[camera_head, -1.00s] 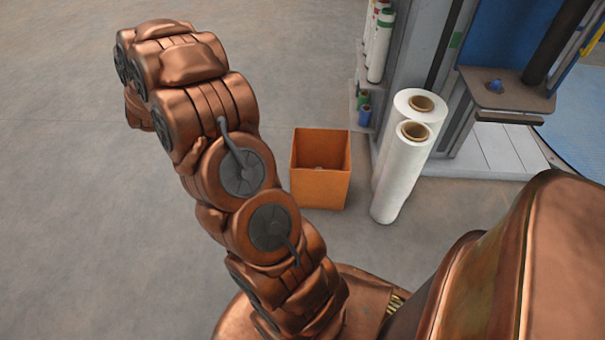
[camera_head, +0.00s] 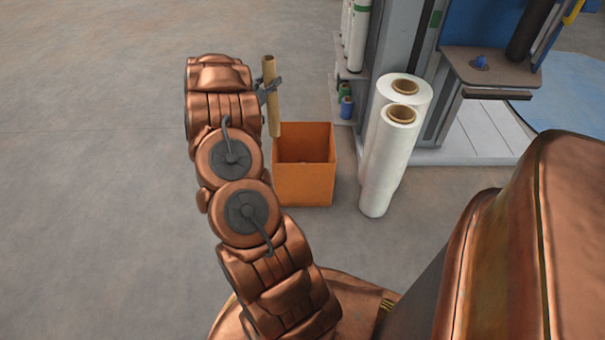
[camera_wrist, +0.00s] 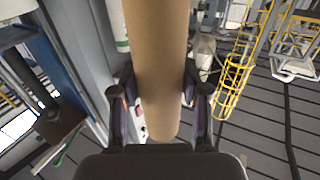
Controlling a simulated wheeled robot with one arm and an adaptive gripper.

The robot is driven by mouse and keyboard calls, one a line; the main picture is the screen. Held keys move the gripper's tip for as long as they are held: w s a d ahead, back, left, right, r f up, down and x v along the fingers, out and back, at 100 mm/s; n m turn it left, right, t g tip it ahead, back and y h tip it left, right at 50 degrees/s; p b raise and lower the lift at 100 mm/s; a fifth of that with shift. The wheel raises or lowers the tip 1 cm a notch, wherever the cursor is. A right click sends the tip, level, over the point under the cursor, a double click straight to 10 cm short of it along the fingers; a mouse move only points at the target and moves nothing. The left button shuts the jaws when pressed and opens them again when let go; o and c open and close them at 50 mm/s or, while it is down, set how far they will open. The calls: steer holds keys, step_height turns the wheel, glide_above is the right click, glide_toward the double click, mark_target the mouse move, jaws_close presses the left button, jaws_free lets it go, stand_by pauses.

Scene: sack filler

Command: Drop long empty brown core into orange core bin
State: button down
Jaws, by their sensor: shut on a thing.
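The long brown core (camera_head: 270,98) is held upright in my gripper (camera_head: 268,90) in the head view. Its lower end shows just over the back left part of the orange core bin (camera_head: 304,186); I cannot tell its height above the rim. In the wrist view the core (camera_wrist: 157,60) stands between both fingers of my gripper (camera_wrist: 160,96), which are shut on it. The bin is open at the top and stands on the floor; part of its inside shows, its bottom is partly hidden.
Two tall white film rolls (camera_head: 388,165) stand right of the bin, close to a grey machine frame (camera_head: 425,130). A shelf with white rolls (camera_head: 357,35) and small coloured spools (camera_head: 346,107) is behind. The grey floor (camera_head: 90,180) at left is clear.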

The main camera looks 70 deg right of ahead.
steer(key=s+d+f+m+g+b, duration=0.1)
steer(key=s+f+g, duration=0.1)
steer(key=s, duration=0.2)
steer(key=s+d+f+m+g+y+b, duration=0.1)
steer(key=s+f, duration=0.1)
steer(key=s, duration=0.2)
steer(key=s+d+f+m+g, duration=0.1)
steer(key=s+d+f+g, duration=0.15)
steer(key=s, duration=0.25)
steer(key=shift+w+a+f+b, duration=0.1)
steer(key=shift+a+f+b, duration=0.05)
steer(key=shift+f+b, duration=0.75)
steer(key=shift+w+a+f+b, duration=0.15)
steer(key=shift+f+b, duration=0.5)
steer(key=shift+f, duration=0.4)
steer(key=shift+w+a+f+b, duration=0.1)
steer(key=shift+a+f+b, duration=0.05)
steer(key=shift+f+b, duration=0.75)
steer(key=c, duration=0.5)
jaws_free()
steer(key=shift+a, duration=0.15)
steer(key=v, duration=1.1)
steer(key=shift+a, duration=0.35)
steer(key=shift+r, duration=0.15)
steer(key=shift+w, duration=0.1)
